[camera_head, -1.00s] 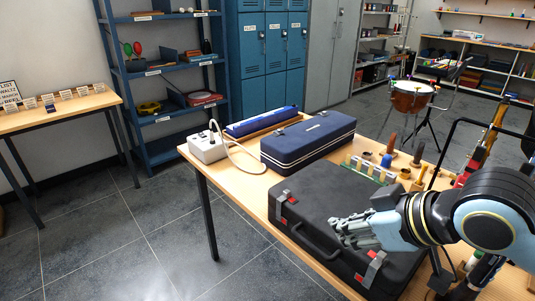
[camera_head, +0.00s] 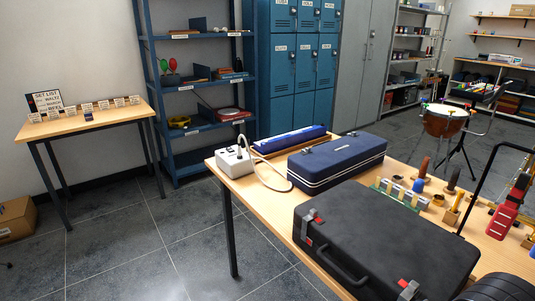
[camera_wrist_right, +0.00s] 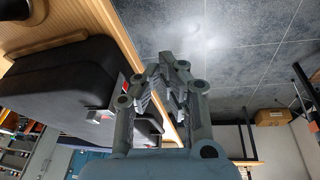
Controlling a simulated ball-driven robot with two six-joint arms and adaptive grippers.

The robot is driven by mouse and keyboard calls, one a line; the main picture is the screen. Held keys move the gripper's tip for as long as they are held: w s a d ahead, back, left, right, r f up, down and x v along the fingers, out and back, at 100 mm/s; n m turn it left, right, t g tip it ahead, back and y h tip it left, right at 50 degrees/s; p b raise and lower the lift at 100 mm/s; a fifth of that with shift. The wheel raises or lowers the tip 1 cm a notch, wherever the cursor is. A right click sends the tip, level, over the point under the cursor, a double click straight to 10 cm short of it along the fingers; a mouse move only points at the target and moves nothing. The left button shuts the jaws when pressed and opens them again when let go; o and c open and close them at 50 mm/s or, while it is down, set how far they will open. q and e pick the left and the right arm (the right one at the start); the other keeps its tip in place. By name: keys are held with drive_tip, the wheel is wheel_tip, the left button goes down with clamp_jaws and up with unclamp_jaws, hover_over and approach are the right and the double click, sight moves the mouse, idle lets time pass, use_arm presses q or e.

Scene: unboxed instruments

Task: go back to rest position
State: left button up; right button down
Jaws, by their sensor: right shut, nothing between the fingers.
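My right gripper (camera_wrist_right: 168,62) shows in the right wrist view, shut and empty, with its grey fingers meeting at the tips. It hangs beside the table edge with floor behind it, apart from the black case (camera_wrist_right: 62,75) as far as the picture shows. In the head view only a dark part of my right arm shows at the bottom right corner, and the gripper is out of frame. My left gripper is in neither view.
The wooden table (camera_head: 242,187) holds the large black case (camera_head: 385,235), a blue case (camera_head: 335,160), a white power box (camera_head: 234,161) and small instrument parts. Open tiled floor (camera_head: 150,245) lies left of it. A cardboard box (camera_head: 15,220) stands far left.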

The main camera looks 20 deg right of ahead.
drive_tip(key=s+d+f+g+b, duration=0.1)
drive_tip(key=s+f+b, duration=0.15)
drive_tip(key=f, duration=1.05)
drive_tip(key=s+d+f+b, duration=0.1)
drive_tip(key=s+f+b, duration=0.15)
drive_tip(key=f, duration=1.05)
drive_tip(key=s+f+g+b, duration=0.1)
drive_tip(key=s+f+b, duration=0.1)
drive_tip(key=s+f, duration=1.4)
drive_tip(key=shift+s+d+b, duration=0.35)
drive_tip(key=shift+s+b, duration=0.05)
